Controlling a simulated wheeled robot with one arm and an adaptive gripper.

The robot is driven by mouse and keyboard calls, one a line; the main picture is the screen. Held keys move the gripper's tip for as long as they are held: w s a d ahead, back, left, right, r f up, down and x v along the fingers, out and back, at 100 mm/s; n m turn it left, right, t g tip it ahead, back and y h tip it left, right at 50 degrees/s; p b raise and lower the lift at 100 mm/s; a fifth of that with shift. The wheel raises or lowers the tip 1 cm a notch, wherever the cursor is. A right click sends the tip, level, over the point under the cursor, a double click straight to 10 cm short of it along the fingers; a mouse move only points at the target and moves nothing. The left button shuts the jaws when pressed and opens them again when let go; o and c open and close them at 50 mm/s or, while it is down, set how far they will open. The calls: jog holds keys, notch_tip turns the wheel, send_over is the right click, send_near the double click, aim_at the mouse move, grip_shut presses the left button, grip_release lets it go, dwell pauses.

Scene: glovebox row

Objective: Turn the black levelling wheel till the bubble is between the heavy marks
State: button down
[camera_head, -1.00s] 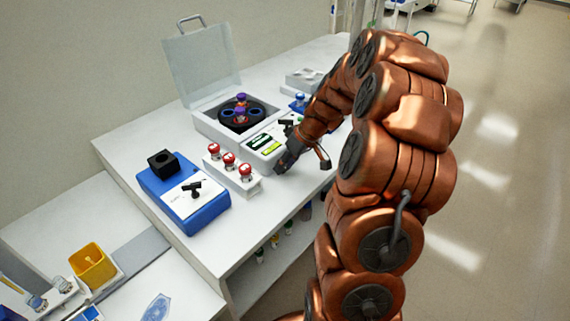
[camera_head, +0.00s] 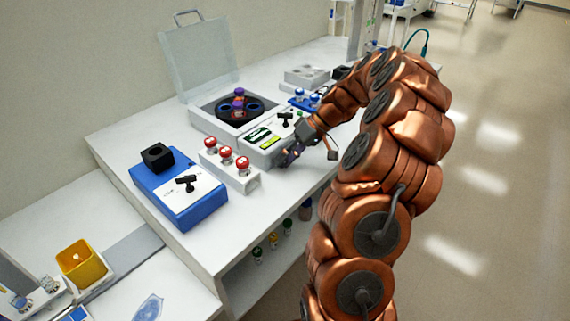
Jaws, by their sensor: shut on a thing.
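The device (camera_head: 264,160) with the black rotor (camera_head: 236,109) and raised clear lid (camera_head: 200,62) stands on the bench. Its sloped front panel carries a dark display and a yellow-green window (camera_head: 270,143), which may be the bubble vial; the bubble and heavy marks are too small to make out. My gripper (camera_head: 287,156) is at the panel's front right corner, pointing down and left. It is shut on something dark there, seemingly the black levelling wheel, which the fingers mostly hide. A black T-shaped knob (camera_head: 286,119) sits behind the gripper on the panel.
A white rack with several red-capped vials (camera_head: 243,163) stands just left of my gripper. A blue device (camera_head: 180,196) with a black block is further left. A blue rack (camera_head: 304,100) lies behind my wrist. The bench front (camera_head: 232,230) is clear.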

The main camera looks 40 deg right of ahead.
jog(key=shift+f+y+b, duration=0.15)
jog(key=shift+y+b, duration=0.3)
jog(key=shift+y, duration=0.15)
jog(key=shift+d+y, duration=0.1)
jog(key=shift+y, duration=0.2)
jog(key=c, duration=0.8)
grip_release()
jog(key=shift+r, duration=0.2)
